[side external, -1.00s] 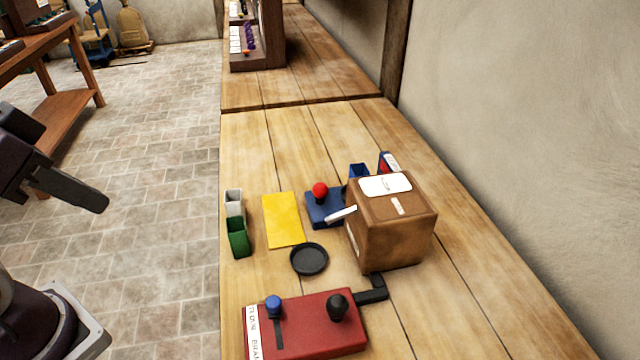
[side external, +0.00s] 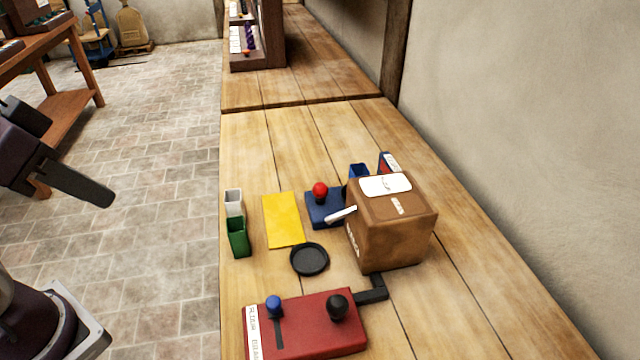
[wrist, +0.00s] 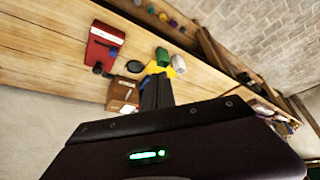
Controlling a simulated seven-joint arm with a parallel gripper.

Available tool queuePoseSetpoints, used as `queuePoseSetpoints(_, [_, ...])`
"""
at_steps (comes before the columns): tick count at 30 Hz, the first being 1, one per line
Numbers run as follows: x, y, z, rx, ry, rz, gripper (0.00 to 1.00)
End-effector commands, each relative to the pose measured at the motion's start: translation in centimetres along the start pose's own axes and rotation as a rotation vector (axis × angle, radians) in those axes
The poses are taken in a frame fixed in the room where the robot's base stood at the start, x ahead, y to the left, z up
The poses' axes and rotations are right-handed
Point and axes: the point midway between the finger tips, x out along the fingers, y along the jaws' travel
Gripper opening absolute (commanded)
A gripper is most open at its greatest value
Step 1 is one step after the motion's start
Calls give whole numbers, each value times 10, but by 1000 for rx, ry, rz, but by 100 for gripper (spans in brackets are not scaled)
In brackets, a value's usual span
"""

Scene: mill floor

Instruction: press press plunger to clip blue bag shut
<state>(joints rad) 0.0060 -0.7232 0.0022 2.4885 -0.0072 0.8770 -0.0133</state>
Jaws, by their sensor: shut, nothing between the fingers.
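A red base (side external: 310,325) at the front of the bench carries a black knob (side external: 337,306) and a blue knob (side external: 274,303) by a dark slot. A blue base (side external: 325,212) with a red ball knob (side external: 320,190) and a white lever (side external: 341,215) stands farther back, partly behind the brown box. I cannot tell which knob is the press plunger. A small blue thing (side external: 358,171) shows behind the box; I cannot tell whether it is the blue bag. My gripper (wrist: 157,92) is shut and empty in the wrist view, well away from the bench things.
A brown box (side external: 400,235) stands right of the blue base. A yellow sheet (side external: 283,220), a black round dish (side external: 309,259), a green bin (side external: 237,238) and a white bin (side external: 233,203) lie left of it. A wall bounds the right. The bench behind is clear up to a shelf (side external: 257,40).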

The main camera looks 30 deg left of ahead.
Motion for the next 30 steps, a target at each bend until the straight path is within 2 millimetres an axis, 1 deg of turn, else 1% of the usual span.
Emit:
queuePoseSetpoints(2, [5,5,-20,-32,8,21,0])
queuePoseSetpoints(5, [19,16,-62,-107,33,60,0])
queuePoseSetpoints(6, [27,20,-81,-143,46,76,0])
queuePoseSetpoints(8, [40,27,-107,-198,63,96,0])
queuePoseSetpoints(9, [50,31,-124,-234,76,107,0])
queuePoseSetpoints(11, [67,38,-148,-290,93,122,0])
queuePoseSetpoints(12, [79,42,-164,-328,104,131,0])
queuePoseSetpoints(14, [100,48,-185,-383,121,140,0])
queuePoseSetpoints(15, [114,52,-199,-420,133,145,0])
queuePoseSetpoints(17, [137,58,-217,-474,152,150,0])
queuePoseSetpoints(18, [153,62,-228,-508,166,152,0])
queuePoseSetpoints(20, [177,67,-242,-559,185,152,0])
queuePoseSetpoints(21, [193,70,-250,-588,199,152,0])
queuePoseSetpoints(24, [226,76,-263,-650,230,150,0])
queuePoseSetpoints(27, [249,79,-271,-691,254,147,0])
queuePoseSetpoints(30, [261,80,-274,-712,268,146,0])
